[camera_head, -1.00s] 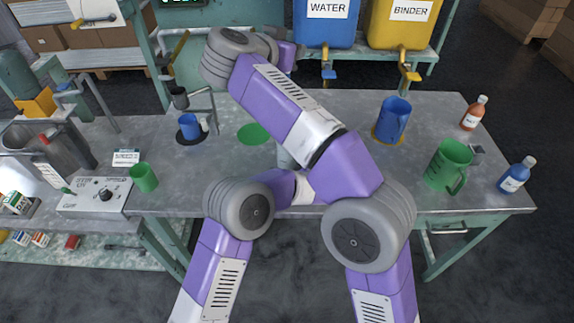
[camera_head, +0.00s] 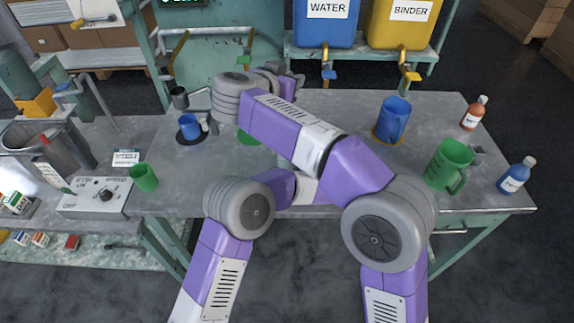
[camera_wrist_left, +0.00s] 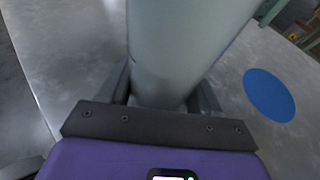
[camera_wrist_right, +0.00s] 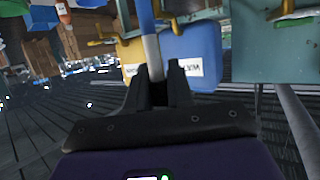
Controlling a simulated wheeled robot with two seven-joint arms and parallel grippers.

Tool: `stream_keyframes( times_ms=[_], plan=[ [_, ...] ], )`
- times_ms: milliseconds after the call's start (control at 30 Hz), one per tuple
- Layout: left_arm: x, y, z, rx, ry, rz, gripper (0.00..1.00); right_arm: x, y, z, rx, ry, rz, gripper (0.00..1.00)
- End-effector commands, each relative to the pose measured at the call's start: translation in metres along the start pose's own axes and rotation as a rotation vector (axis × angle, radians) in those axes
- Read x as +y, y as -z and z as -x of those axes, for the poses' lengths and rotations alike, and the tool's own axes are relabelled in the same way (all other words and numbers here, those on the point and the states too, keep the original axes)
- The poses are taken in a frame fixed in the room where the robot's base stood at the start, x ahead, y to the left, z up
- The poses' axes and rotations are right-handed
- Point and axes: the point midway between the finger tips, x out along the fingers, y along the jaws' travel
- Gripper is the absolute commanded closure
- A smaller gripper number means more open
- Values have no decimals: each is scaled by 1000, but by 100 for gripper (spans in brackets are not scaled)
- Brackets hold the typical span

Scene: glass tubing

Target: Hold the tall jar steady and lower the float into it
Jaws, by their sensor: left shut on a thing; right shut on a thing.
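The tall jar is a pale grey cylinder that fills the middle of the left wrist view (camera_wrist_left: 185,35). My left gripper (camera_wrist_left: 162,98) is shut around its lower part, close above the grey table. My right gripper (camera_wrist_right: 160,75) is shut on the float, whose thin stem (camera_wrist_right: 152,50) is pale below and blue above in the right wrist view. The float's full shape and its position relative to the jar's mouth cannot be told.
A blue jug (camera_head: 393,120), a green jug (camera_head: 448,165) and two bottles stand at the table's right. A blue cup (camera_head: 190,126) and a green cup (camera_head: 144,177) stand at the left. A blue disc (camera_wrist_left: 269,95) lies beside the jar.

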Motion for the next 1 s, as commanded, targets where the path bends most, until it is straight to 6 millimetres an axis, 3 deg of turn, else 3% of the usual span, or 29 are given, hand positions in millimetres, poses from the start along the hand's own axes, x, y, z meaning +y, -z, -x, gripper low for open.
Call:
stream_keyframes(
  times_ms=[700, 1000],
  plan=[
    [0, 0, 0, -1, 0, 1, 70, 0, -47, -17, 0, -1, 1, 100],
    [0, 0, 0, -1, 0, 1, 70, 0, -52, -19, 0, 0, 0, 100]
  ],
)
